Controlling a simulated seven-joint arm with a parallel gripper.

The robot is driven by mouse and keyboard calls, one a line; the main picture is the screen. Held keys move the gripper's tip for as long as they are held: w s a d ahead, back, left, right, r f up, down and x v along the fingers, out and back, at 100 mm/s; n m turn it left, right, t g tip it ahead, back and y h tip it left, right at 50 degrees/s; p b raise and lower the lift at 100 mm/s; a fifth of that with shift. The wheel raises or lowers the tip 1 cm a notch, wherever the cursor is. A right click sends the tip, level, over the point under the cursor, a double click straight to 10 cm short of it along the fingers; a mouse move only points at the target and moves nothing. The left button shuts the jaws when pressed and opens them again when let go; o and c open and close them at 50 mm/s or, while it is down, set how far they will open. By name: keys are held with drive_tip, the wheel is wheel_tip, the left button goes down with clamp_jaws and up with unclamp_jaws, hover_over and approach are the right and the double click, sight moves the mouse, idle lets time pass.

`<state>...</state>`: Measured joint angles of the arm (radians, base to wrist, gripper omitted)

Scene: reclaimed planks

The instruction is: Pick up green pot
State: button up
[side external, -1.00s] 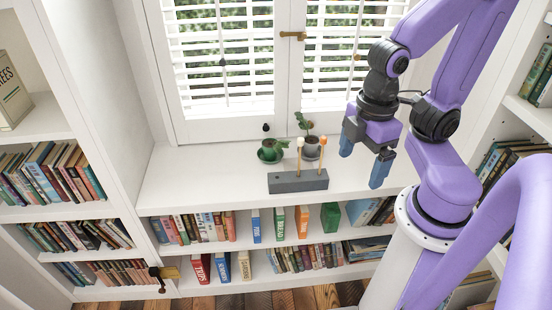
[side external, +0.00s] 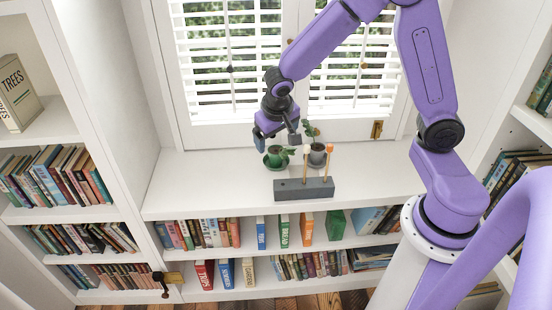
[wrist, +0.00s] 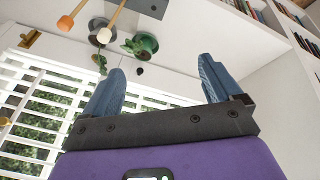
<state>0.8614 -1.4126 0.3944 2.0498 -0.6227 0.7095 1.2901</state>
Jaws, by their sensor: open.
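The green pot (side external: 275,158), on a green saucer with a small leafy plant, stands on the white shelf top near the window. It also shows in the wrist view (wrist: 149,43), upper middle, beyond my fingers. My gripper (side external: 277,142) is above and just behind the pot in the side view, with blue fingers apart and nothing between them. In the wrist view my gripper (wrist: 161,66) has both fingers spread, with the pot past the gap between the tips. The gripper hides part of the plant in the side view.
A grey pot (side external: 317,156) with a tall plant stands close to the right. In front is a grey block (side external: 304,188) holding upright sticks with round tips. The window blinds (side external: 216,70) rise behind. The shelf top is clear to the left (side external: 200,185).

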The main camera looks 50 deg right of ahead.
drive_tip(key=w+d+f+m+h, duration=0.2)
drive_tip(key=w+d+f+m, duration=0.65)
drive_tip(key=w+d, duration=0.2)
approach(276, 151)
drive_tip(key=x, duration=0.9)
drive_tip(key=shift+a+f, duration=0.1)
drive_tip(key=shift+f, duration=0.15)
drive_tip(key=c, duration=1.4)
drive_tip(key=shift+r, duration=0.1)
drive_tip(key=shift+c, duration=0.2)
wheel_tip(276, 151, up, 13)
